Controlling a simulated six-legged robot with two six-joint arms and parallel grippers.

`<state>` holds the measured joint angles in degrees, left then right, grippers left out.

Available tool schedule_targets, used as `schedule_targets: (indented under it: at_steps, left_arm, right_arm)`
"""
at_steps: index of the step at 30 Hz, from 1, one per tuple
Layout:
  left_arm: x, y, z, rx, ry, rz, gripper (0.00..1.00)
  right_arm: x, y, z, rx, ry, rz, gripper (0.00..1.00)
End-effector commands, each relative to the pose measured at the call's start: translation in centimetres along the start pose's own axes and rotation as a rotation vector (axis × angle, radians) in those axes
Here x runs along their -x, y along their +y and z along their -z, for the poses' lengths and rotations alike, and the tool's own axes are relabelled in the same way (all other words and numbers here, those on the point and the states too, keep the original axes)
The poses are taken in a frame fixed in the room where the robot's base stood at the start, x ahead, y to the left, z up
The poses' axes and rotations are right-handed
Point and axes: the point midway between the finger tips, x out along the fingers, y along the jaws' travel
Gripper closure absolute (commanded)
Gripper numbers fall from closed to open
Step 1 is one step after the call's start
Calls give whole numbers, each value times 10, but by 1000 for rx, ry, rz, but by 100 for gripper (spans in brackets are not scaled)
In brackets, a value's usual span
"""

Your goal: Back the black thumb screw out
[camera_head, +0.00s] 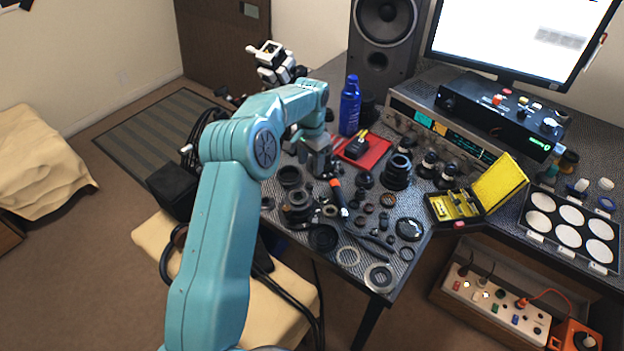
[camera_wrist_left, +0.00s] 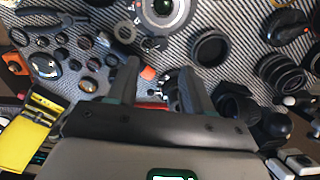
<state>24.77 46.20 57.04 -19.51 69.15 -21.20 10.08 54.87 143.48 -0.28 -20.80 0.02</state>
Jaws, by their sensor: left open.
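My left gripper (camera_head: 322,168) is over the back left part of the workbench, its arm coming in from the left. In the left wrist view its two fingers (camera_wrist_left: 158,68) are apart, with no part held between them. A lens body with a grey ring (camera_wrist_left: 163,12) lies ahead of the fingertips at the top of that view. In the head view dark lens parts (camera_head: 298,206) sit just in front of the gripper. I cannot pick out the black thumb screw among the small dark parts. My right gripper is not in view.
An orange-handled tool (camera_head: 336,188) lies close to the gripper. Loose rings and lens barrels (camera_head: 397,172) crowd the bench. A yellow case (camera_head: 498,184) is open at right.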

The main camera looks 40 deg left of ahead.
Motion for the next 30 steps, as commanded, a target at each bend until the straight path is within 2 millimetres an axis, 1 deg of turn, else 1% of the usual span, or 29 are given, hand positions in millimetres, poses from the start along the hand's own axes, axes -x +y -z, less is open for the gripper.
schedule_targets:
  at_steps: [1,3,6,10,15,23,26,27,28,30]
  left_arm:
    - [-12,0,-1,1,-5,-2,50]
    - [-27,0,-1,2,-5,-2,50]
    - [-48,0,0,1,-4,-2,50]
    - [-67,0,1,1,-3,-2,50]
    - [-79,0,3,1,0,0,50]
    - [-80,0,4,1,0,0,50]
    - [-80,0,4,1,0,0,79]
    - [-80,0,4,1,0,0,92]
    - [-80,0,4,1,0,0,100]
    - [-80,0,4,1,0,0,100]
  right_arm:
    - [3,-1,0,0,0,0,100]
    - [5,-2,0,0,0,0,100]
    - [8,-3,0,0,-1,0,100]
    - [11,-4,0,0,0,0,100]
    - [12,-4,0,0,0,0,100]
    - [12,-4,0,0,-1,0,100]
    - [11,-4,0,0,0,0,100]
    - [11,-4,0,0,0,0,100]
    - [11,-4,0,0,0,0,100]
    - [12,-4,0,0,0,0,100]
